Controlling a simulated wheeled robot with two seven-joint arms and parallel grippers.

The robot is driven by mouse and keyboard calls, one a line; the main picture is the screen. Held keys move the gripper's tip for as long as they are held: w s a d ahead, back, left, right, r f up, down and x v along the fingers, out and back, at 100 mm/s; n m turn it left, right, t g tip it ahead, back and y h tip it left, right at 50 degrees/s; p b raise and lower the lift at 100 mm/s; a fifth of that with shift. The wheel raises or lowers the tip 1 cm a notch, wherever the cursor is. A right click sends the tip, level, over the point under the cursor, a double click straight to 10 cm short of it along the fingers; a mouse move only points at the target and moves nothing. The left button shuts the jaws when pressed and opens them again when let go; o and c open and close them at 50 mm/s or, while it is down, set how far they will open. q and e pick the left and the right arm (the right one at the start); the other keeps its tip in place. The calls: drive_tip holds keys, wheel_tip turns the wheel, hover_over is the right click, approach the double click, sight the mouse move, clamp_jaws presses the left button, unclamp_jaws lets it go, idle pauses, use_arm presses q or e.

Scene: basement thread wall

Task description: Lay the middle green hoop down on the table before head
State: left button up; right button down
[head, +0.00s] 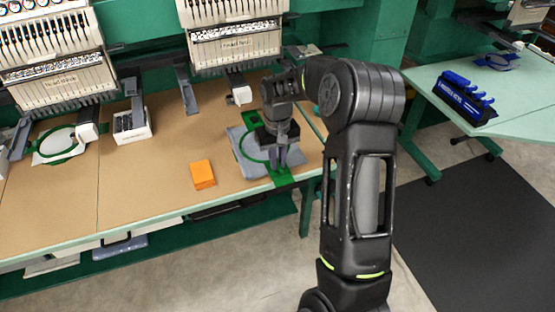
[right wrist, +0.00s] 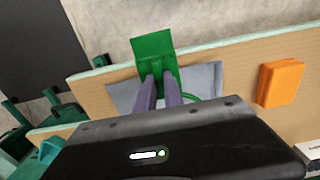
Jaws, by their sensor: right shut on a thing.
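The green hoop (head: 238,148) is a ring with flat green tabs at its ends. It is over a folded grey cloth (head: 230,174) on the tan table (head: 145,185), in front of the middle head (head: 236,50). My right gripper (head: 284,166) points down and is shut on the hoop near its near tab. In the right wrist view, the fingers (right wrist: 159,88) meet the green hoop tab (right wrist: 152,50), with the grey cloth (right wrist: 207,77) behind. I cannot tell whether the hoop touches the cloth. My arm hides part of the ring. My left gripper is not in view.
An orange block (head: 202,174) lies left of the cloth. Further left are a white box (head: 132,126) and another green hoop (head: 58,145) under the left head (head: 55,82). A second table (head: 525,107) with a blue rack (head: 468,98) stands at the right.

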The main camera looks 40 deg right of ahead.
idle(0.4)
drive_tip(key=c, duration=1.4)
unclamp_jaws()
drive_tip(key=shift+o, duration=0.2)
wheel_tip(320, 180, up, 8)
drive_tip(key=shift+f+b, duration=0.1)
drive_tip(key=shift+b, duration=0.55)
